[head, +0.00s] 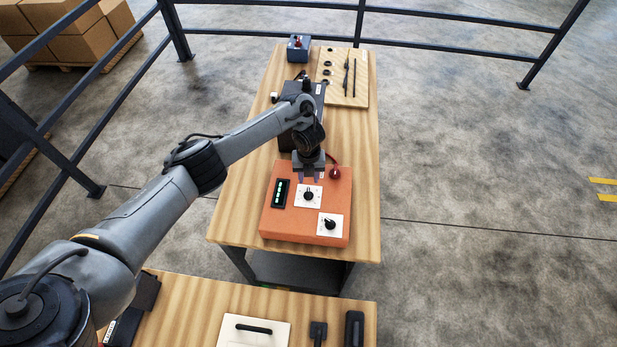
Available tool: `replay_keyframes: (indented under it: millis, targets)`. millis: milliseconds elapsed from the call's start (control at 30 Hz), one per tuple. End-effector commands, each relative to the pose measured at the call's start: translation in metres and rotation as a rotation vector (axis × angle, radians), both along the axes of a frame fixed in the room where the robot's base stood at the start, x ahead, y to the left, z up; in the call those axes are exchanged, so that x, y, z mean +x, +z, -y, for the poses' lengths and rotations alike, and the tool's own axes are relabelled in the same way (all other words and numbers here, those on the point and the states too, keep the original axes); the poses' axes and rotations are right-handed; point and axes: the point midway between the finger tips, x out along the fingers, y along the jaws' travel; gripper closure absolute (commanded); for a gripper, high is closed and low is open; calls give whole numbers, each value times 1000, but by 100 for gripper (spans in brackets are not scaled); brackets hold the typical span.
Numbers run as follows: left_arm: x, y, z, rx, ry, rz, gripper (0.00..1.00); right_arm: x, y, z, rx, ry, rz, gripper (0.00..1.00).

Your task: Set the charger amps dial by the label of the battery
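The charger is an orange box (285,225) on the wooden trolley top. It has a dark display with green lights (280,193) and two black dials on white plates: an upper dial (308,196) and a lower right dial (330,224). Their markings are too small to read. A dark box, perhaps the battery (316,88), stands behind the charger, mostly hidden by my arm; a small pale label on it is unreadable. My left gripper (309,179) points down just behind the upper dial, fingers apart and empty. I cannot tell if it touches the dial. My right gripper is out of view.
A red knob or clamp (335,173) on a red cable sits at the charger's back right. A nearer bench holds a white panel (232,332). Railings enclose the area.

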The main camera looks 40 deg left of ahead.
Motion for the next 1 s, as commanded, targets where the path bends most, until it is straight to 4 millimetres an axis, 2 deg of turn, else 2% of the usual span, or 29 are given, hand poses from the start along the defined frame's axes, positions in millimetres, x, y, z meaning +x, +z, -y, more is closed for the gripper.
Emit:
replay_keyframes:
  millis: [33, 100, 300, 833, 933, 1000]
  targets:
    - [0, 12, -1, 1, 0, 0, 62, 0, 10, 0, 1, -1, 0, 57]
    - [0, 19, -1, 2, 0, 1, 62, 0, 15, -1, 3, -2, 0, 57]
    - [0, 28, 0, 1, 1, -1, 62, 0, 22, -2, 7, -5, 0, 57]
    - [0, 28, 1, -1, 0, 1, 62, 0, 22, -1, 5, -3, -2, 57]
    - [-1, 21, 12, -4, -3, 12, 62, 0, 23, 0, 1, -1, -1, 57]
    - [-2, 12, 29, -13, -3, 32, 62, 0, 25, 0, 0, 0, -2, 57]
